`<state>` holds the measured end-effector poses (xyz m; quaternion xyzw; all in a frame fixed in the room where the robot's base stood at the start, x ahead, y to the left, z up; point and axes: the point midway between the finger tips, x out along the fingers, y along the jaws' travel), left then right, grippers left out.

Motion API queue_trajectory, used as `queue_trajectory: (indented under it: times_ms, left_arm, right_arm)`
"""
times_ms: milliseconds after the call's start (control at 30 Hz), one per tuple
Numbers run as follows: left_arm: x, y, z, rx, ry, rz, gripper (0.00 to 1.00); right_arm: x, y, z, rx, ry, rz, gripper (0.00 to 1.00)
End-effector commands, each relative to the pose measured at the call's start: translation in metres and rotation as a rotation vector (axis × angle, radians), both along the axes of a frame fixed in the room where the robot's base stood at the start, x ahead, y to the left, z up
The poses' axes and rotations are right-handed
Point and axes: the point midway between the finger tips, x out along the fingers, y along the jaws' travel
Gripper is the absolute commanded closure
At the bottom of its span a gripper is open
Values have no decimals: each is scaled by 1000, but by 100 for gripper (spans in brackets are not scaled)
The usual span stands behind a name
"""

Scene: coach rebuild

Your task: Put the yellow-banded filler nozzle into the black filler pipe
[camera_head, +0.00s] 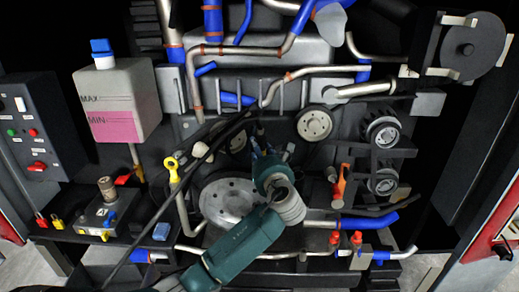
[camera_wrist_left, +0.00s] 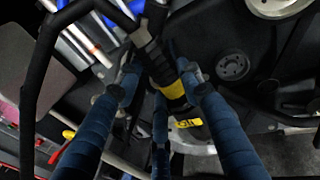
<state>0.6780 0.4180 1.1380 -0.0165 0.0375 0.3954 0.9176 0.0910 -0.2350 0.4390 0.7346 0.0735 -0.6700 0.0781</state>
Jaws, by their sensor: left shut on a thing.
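My left gripper (camera_head: 268,152) reaches up from the bottom middle in the head view, in front of the engine. Its blue fingers (camera_wrist_left: 160,105) show in the left wrist view, closed around the filler nozzle (camera_wrist_left: 153,62). The nozzle is dark with a yellow band (camera_wrist_left: 174,90), and it points down and to the right between the fingers. In the head view the arm and fingers mostly hide it. A yellow label (camera_wrist_left: 189,122) shows just beyond the nozzle's end. I cannot pick out the black filler pipe with certainty. My right gripper is not in view.
A black hose (camera_head: 190,172) crosses the engine diagonally. A large grey pulley (camera_head: 228,198) lies behind my arm. A white and pink tank (camera_head: 120,100) stands at left, with a yellow ring handle (camera_head: 171,164) to its right. An orange handle (camera_head: 340,182) is at right.

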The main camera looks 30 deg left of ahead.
Motion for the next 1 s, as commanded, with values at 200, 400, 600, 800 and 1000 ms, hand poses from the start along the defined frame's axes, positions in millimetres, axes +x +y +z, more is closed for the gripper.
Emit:
queue_trajectory:
  times_ms: [200, 400, 600, 800, 1000]
  left_arm:
    - [0, 0, -5, 2, -1, 0, 100]
    - [0, 0, -8, 1, 0, 0, 100]
    - [0, 0, -10, 0, 3, 0, 59]
    - [0, 0, -11, -2, 4, 0, 41]
    - [0, -1, -12, -3, 6, -1, 32]
  right_arm:
    - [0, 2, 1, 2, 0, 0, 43]
    - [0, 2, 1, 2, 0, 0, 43]
    - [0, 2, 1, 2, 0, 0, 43]
    - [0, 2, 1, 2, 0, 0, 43]
    - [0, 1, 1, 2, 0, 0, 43]
